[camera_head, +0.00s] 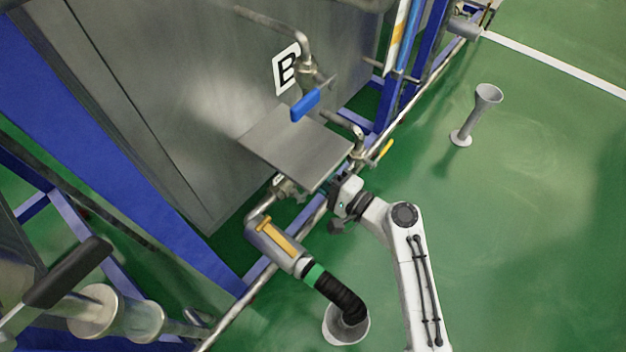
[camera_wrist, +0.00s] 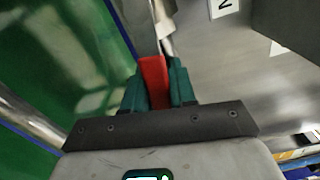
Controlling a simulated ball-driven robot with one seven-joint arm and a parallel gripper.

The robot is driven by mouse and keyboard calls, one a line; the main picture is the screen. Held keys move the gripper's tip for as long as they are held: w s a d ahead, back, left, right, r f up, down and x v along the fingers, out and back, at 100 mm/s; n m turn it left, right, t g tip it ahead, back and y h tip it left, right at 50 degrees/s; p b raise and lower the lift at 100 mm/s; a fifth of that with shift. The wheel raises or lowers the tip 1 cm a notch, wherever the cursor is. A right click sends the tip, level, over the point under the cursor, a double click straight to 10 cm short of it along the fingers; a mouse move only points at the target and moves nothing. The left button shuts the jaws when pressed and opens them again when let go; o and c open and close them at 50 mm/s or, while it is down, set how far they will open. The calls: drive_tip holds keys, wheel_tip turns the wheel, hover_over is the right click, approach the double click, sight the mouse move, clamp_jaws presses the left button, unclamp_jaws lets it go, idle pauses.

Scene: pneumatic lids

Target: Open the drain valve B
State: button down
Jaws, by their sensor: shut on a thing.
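A red valve handle (camera_wrist: 153,80) stands between the green fingers of my gripper (camera_wrist: 157,84) in the wrist view, and the gripper is shut on it. Part of the handle and its valve body are hidden by the fingers. In the head view my gripper (camera_head: 331,192) is low beside the piping, just under the right corner of a flat metal plate. The red handle cannot be made out there. A large B sign (camera_head: 287,69) is on the grey tank wall above the plate.
A blue-handled valve (camera_head: 305,105) sits above the metal plate (camera_head: 290,146). A yellow-handled valve (camera_head: 384,151) is right of it. A black hose (camera_head: 341,292) runs into a floor funnel below. A grey funnel stand (camera_head: 474,114) is at right; green floor there is open.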

drive_tip(key=shift+r+n, duration=0.45)
drive_tip(key=shift+n, duration=0.45)
drive_tip(key=shift+r, duration=0.1)
drive_tip(key=c, duration=1)
unclamp_jaws()
drive_tip(key=shift+d, duration=0.1)
drive_tip(key=p+v, duration=0.2)
drive_tip(key=v, duration=0.8)
drive_tip(key=shift+s+d, duration=0.3)
